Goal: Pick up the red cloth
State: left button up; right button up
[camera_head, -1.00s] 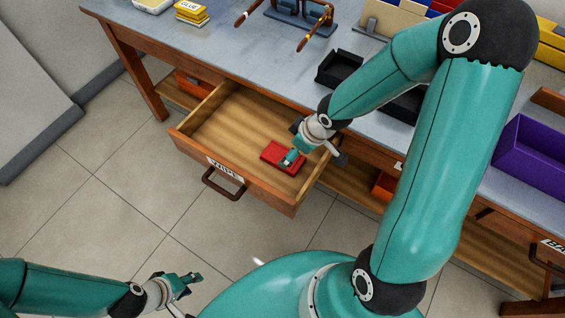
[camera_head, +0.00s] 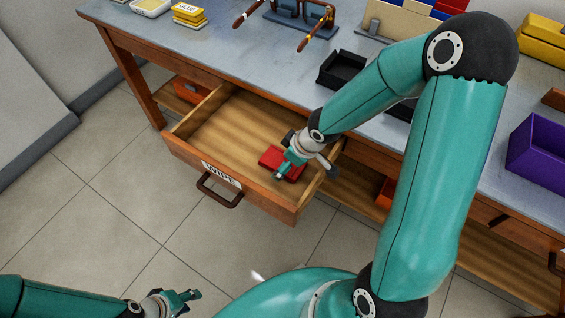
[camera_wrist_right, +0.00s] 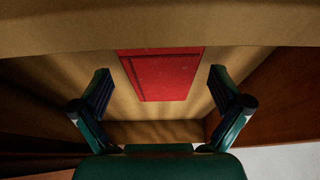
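The red cloth (camera_head: 270,157) lies flat and folded on the floor of the open drawer (camera_head: 222,120). In the right wrist view the red cloth (camera_wrist_right: 161,75) lies ahead, between the two spread fingers and apart from both. My right gripper (camera_head: 282,173) reaches down into the drawer over the cloth and hides part of it. In the right wrist view the right gripper (camera_wrist_right: 161,80) is open and empty. My left gripper (camera_head: 196,296) is low at the left over the tiled floor, far from the cloth; its fingers look parted.
The drawer has a "WIPE" label and a dark handle (camera_head: 219,195). Its walls stand close around my right gripper. A purple bin (camera_head: 540,148) is at the right.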

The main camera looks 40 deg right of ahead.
jog(key=c, duration=1)
jog(key=shift+r, duration=0.15)
jog(key=shift+r+p, duration=0.9)
notch_tip(320, 180, up, 18)
jog(key=p, duration=0.9)
jog(key=shift+p, duration=0.4)
